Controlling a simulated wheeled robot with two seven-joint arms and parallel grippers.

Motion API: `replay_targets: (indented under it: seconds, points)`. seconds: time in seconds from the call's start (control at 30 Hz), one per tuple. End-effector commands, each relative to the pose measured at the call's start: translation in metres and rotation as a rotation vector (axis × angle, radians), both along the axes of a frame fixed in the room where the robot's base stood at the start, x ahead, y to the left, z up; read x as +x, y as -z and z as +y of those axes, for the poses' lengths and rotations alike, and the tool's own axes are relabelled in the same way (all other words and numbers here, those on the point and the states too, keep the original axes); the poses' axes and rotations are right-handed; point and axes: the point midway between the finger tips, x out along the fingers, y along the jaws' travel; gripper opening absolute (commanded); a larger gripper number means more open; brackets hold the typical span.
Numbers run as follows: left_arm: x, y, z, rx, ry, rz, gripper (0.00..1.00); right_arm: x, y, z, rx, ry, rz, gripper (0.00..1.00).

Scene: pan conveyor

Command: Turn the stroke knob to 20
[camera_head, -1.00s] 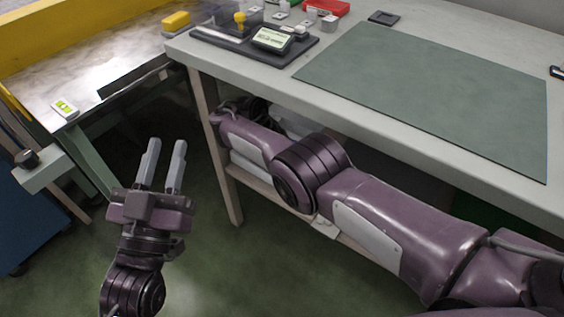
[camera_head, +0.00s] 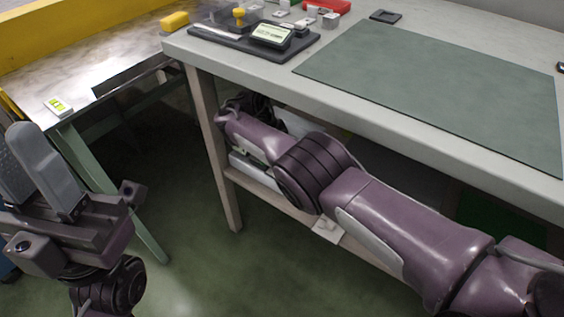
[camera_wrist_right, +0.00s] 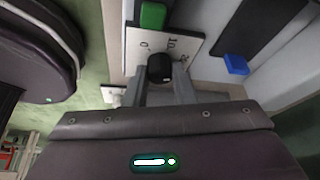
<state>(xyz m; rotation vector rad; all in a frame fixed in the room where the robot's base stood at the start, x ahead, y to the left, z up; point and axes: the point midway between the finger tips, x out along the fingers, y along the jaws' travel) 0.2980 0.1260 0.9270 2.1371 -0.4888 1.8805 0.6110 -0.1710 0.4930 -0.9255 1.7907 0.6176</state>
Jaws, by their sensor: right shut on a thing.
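The stroke knob (camera_wrist_right: 160,68) is a round black knob on a white dial plate (camera_wrist_right: 136,58), seen in the right wrist view. The figures 0 and 10 are readable on the plate, and a further mark at the right is partly covered. My right gripper (camera_wrist_right: 161,78) is shut on the knob, one finger on each side. I cannot tell which figure the knob points to. In the head view my right arm reaches under the workbench and its gripper is hidden. My left gripper (camera_head: 20,145) is open and empty at the left edge, fingers up.
In the right wrist view a green block (camera_wrist_right: 152,16) sits above the knob and a blue block (camera_wrist_right: 236,64) to its right. In the head view the workbench (camera_head: 250,78) bears a green mat (camera_head: 440,90) and a dark tray (camera_head: 215,36). A lower table (camera_head: 90,65) stands at the left.

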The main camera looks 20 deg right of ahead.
Motion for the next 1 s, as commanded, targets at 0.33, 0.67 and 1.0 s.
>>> replay_targets:
  seconds: [0.33,0.67,1.0]
  points:
    - [0.0008,0.0012,-0.0003,0.002,-0.001,0.001,0.29,-0.0003,0.0008,-0.0009,0.000,0.032,0.001,0.00]
    - [0.0007,0.0012,-0.0004,0.002,0.000,0.002,0.29,-0.0004,0.0009,-0.0009,-0.001,0.031,0.002,0.28]
    - [0.0009,0.0013,-0.0005,0.002,0.000,0.002,0.29,-0.0001,0.0003,-0.0003,0.000,0.030,0.001,0.45]
